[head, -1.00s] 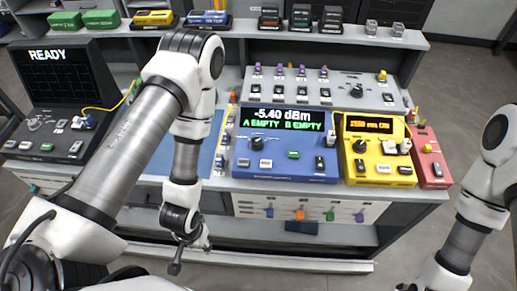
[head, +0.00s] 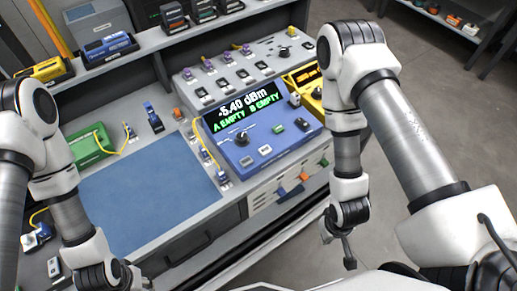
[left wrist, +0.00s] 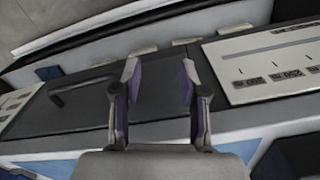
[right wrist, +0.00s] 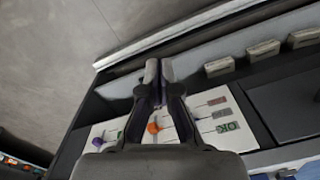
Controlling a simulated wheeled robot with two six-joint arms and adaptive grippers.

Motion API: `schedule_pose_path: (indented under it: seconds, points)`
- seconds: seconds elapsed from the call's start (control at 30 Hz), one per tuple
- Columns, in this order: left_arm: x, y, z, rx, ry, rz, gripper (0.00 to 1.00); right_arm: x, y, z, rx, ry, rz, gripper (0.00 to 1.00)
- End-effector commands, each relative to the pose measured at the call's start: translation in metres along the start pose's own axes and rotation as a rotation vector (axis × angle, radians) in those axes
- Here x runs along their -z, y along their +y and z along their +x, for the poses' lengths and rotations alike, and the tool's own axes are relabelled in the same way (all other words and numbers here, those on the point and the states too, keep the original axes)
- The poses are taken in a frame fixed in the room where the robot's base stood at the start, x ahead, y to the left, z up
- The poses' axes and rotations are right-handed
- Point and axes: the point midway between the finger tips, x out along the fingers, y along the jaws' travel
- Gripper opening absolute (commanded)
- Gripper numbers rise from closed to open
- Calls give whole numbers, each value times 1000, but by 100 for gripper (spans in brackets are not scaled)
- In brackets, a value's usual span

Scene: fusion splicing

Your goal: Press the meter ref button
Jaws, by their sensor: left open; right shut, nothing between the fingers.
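The meter (head: 262,138) is a blue box on the bench, its screen reading -5.40 dBm, A EMPTY, B EMPTY. Its sloped front carries a black knob (head: 241,139), a green button (head: 278,128) and pale buttons (head: 265,149); their labels are too small to read, so I cannot tell which is ref. My right gripper (head: 348,254) hangs in front of the bench, right of and below the meter, apart from it. It is shut and empty in the right wrist view (right wrist: 159,68). My left gripper (head: 128,282) is low at the left, open and empty in the left wrist view (left wrist: 160,68).
A blue mat (head: 145,195) lies left of the meter. A yellow device (head: 306,88) stands right of it, partly behind my right arm. A grey switch panel (head: 245,70) is behind it. A green box (head: 90,147) with a yellow cable is at the left. Open floor lies right of the bench.

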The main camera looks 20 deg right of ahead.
Motion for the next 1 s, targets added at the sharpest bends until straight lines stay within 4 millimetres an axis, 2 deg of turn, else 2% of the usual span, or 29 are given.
schedule_pose_path:
  seconds: [0.07,0.17,0.27,0.37,0.4,0.5,0.63,0.7,0.8,1.0]
  points:
    - [0,0,-1,0,0,0,62,3,-1,-2,2,7,-10,0]
    - [0,0,-8,0,0,-1,62,21,-6,-11,18,56,-82,0]
    - [0,0,-19,0,0,-1,62,62,-18,-33,44,165,-245,0]
    - [0,0,-34,0,0,-1,62,116,-36,-67,59,323,-483,0]
    - [0,0,-39,0,0,-1,62,138,-45,-84,57,391,-586,0]
    - [0,0,-52,0,0,-1,62,188,-66,-128,32,558,-839,0]
    - [0,0,-63,0,0,-1,62,234,-91,-180,-27,735,-1108,0]
    - [0,0,-67,0,0,-1,62,248,-100,-199,-57,796,-1206,0]
    - [0,0,-68,0,0,-1,62,259,-107,-214,-84,847,-1284,0]
    - [0,0,-67,0,0,-1,62,261,-108,-216,-91,858,-1305,0]
